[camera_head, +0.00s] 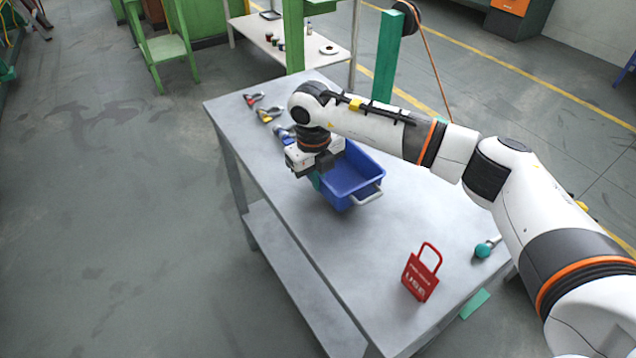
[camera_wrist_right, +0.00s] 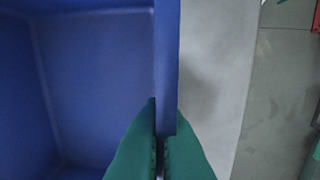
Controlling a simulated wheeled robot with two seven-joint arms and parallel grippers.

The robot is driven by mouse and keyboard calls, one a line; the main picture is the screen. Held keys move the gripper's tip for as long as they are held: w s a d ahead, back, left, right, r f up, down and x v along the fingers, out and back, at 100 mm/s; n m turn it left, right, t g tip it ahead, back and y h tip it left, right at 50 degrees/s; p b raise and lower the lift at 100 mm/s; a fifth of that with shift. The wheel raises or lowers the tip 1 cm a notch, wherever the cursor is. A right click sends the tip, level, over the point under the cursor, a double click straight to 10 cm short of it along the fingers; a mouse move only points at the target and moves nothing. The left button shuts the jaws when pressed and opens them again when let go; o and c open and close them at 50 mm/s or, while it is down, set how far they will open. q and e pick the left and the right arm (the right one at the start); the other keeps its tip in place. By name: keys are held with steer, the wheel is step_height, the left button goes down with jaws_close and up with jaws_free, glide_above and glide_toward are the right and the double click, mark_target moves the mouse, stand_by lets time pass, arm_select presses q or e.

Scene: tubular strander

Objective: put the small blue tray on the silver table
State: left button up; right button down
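The small blue tray (camera_head: 352,172) is over the silver table (camera_head: 372,245), near its middle, and looks roughly level. I cannot tell whether its base touches the tabletop. My right gripper (camera_head: 316,181) reaches down at the tray's left side. In the right wrist view, its green fingers (camera_wrist_right: 160,145) stand on both sides of the blue tray wall (camera_wrist_right: 166,65) and pinch it. The tray's inside looks empty where it shows; my arm hides part of its far rim. My left gripper is not in view.
A red lockout tag (camera_head: 421,276) and a teal-headed tool (camera_head: 485,249) lie toward the table's near end. Several small clamp-like items (camera_head: 268,114) lie at its far left. A green post (camera_head: 386,58) stands behind the table. The tabletop between tray and red tag is clear.

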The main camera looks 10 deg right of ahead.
step_height(320, 180, down, 2)
steer(key=shift+f, duration=0.15)
steer(key=shift+f, duration=0.25)
steer(key=c, duration=1.7)
jaws_free()
